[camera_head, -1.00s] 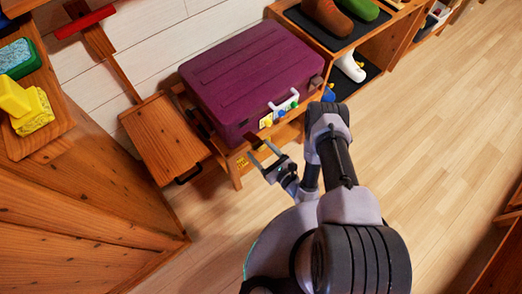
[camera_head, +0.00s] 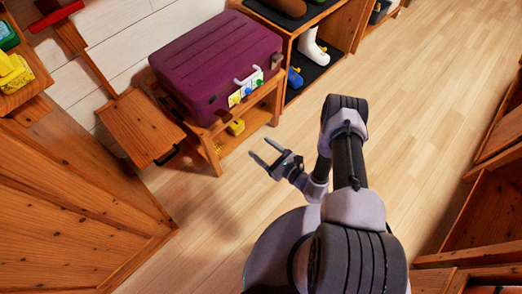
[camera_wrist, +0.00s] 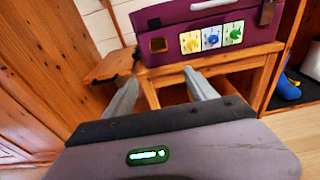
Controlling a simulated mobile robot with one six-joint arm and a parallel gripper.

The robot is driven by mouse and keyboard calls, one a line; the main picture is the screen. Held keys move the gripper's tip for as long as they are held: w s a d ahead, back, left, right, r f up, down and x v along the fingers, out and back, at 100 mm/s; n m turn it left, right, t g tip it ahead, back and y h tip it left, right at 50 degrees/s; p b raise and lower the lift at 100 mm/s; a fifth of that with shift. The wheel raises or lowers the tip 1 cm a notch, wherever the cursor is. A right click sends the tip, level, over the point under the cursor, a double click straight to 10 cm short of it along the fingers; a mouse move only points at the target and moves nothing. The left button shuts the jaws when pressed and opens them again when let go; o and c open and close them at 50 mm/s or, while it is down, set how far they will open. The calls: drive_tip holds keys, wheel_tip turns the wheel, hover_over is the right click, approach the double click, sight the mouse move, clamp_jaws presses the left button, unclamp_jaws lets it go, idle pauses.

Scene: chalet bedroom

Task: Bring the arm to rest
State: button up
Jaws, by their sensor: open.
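My gripper (camera_head: 267,155) is open and empty in the head view, held over bare floor to the lower right of the purple suitcase. My arm is folded, with its elbow raised to the right of the gripper. In the wrist view my gripper (camera_wrist: 160,88) shows its two fingers apart with nothing between them. They point toward the wooden bench (camera_wrist: 268,62) that bears the purple suitcase (camera_wrist: 208,22). In the head view the suitcase (camera_head: 215,60) lies flat on the bench (camera_head: 214,140), apart from the gripper.
A wooden flap (camera_head: 138,127) with a dark handle juts out left of the bench. A yellow item (camera_head: 236,127) sits on the lower shelf. A shelf with a white boot (camera_head: 313,46) and a blue shoe (camera_head: 295,78) stands behind. Open floor (camera_head: 420,110) lies to the right.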

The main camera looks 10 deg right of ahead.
drive_tip(key=shift+w, duration=0.15)
drive_tip(key=w+a+r+n+g+y, duration=0.2)
drive_tip(key=a+r+n+g+y, duration=0.15)
drive_tip(key=r, duration=0.55)
drive_tip(key=w+a+r+n+g+y, duration=0.15)
drive_tip(key=r+n, duration=0.25)
drive_tip(key=r, duration=0.5)
drive_tip(key=s+a+r+n+g, duration=0.2)
drive_tip(key=s+r+n+g, duration=0.15)
drive_tip(key=r, duration=0.35)
drive_tip(key=s+a+r+n+g, duration=0.2)
drive_tip(key=s+r+n+g, duration=0.15)
drive_tip(key=r, duration=0.25)
drive_tip(key=s+d+r+n+g+h, duration=0.1)
drive_tip(key=s+d+r+n+h, duration=0.2)
drive_tip(key=s+r+n+h, duration=0.6)
drive_tip(key=s+d+r+t+h, duration=0.3)
drive_tip(key=s+d+r+t, duration=0.2)
drive_tip(key=s+d+r, duration=0.1)
drive_tip(key=shift+s+d+n+t+h, duration=0.4)
drive_tip(key=shift+s+d, duration=0.45)
drive_tip(key=shift+d, duration=0.3)
drive_tip(key=shift+r, duration=0.15)
